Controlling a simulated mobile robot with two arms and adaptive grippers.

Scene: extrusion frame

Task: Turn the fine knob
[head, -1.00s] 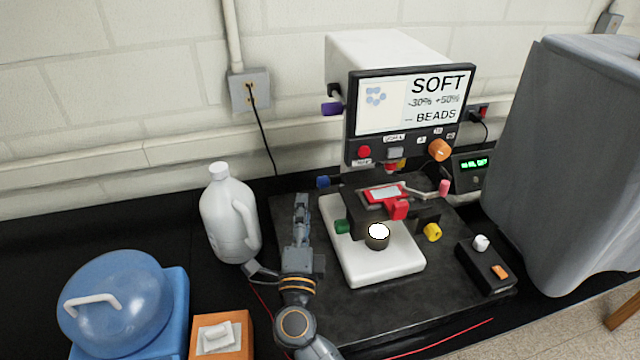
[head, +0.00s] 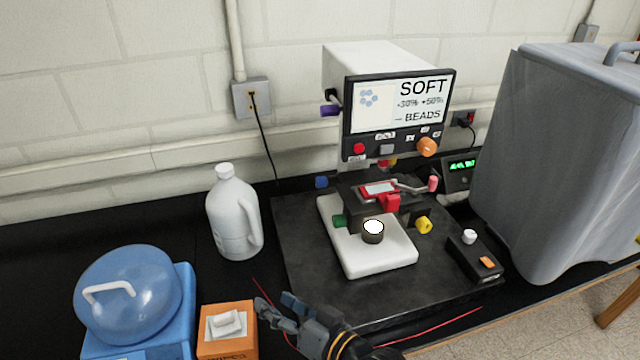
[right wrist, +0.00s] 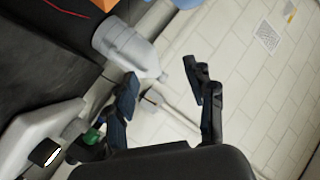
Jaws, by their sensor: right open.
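A microscope-like instrument with a white base (head: 375,262) and a screen (head: 405,103) reading "SOFT" and "BEADS" stands on a dark board. It carries several coloured knobs: green (head: 339,221), yellow (head: 424,226), blue (head: 321,182), purple (head: 330,110) and orange (head: 427,147). I cannot tell which is the fine knob. My right gripper (head: 276,309) is open and empty, low at the front, apart from the instrument. In the right wrist view its fingers (right wrist: 163,80) are spread, with the green knob (right wrist: 92,137) left of them. My left gripper is not in view.
A white jug (head: 234,215) stands left of the board. An orange box (head: 228,343) and a blue-domed container (head: 128,290) are at front left. A black box with white and orange controls (head: 474,258) sits right of the base; a large grey covered object (head: 550,160) stands beyond.

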